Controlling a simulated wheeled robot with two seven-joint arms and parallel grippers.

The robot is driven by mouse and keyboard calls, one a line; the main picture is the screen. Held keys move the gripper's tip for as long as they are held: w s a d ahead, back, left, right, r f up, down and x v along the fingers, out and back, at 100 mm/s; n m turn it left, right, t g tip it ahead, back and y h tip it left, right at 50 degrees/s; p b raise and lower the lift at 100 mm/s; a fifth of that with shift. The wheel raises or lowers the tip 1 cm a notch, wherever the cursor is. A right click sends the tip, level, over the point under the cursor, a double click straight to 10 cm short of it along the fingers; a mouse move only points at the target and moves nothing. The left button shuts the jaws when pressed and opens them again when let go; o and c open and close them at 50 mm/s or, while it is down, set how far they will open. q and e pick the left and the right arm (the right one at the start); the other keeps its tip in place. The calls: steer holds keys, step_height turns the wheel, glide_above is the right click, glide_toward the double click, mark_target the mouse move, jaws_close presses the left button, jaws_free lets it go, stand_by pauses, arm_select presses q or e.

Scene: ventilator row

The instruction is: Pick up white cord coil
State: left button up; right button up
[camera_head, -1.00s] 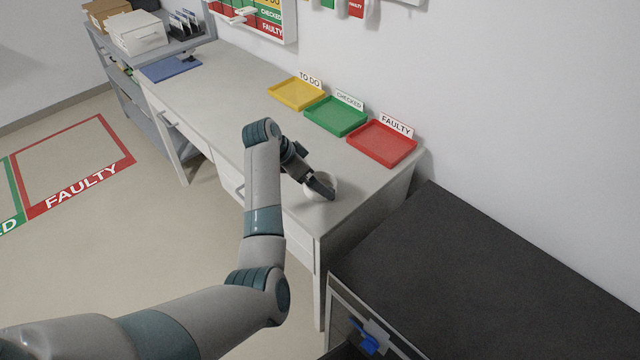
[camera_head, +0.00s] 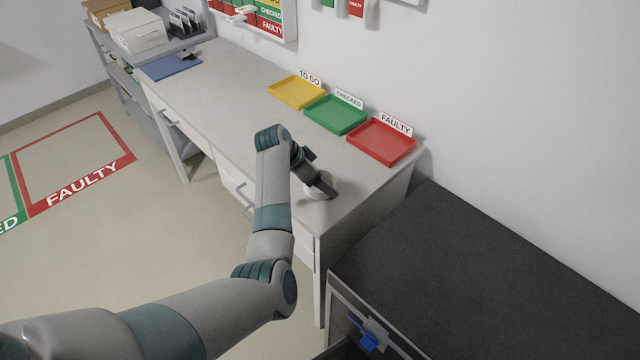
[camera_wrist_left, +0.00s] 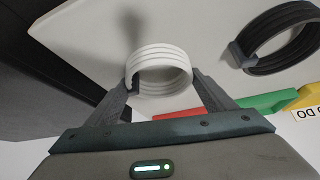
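The white cord coil (camera_wrist_left: 160,72) is between the two fingers of my left gripper (camera_wrist_left: 161,84) in the left wrist view. The fingers flank it closely, one on each side, but I cannot tell whether they press on it. In the head view the coil (camera_head: 318,187) shows at the near right end of the desk (camera_head: 235,95), partly hidden by my left gripper (camera_head: 324,190). I cannot tell whether it rests on the desk or is lifted. My right gripper is not in view.
A black cord coil (camera_wrist_left: 280,40) lies beside the white one in the left wrist view. Yellow (camera_head: 297,93), green (camera_head: 336,115) and red (camera_head: 381,143) trays stand along the wall. A black-topped unit (camera_head: 480,270) is at right. The desk's middle is clear.

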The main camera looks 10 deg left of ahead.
arm_select(q)
steer(key=c, duration=0.4)
steer(key=shift+r, duration=0.15)
steer(key=shift+r, duration=0.65)
step_height(320, 180, up, 8)
steer(key=b, duration=0.2)
steer(key=shift+r, duration=0.25)
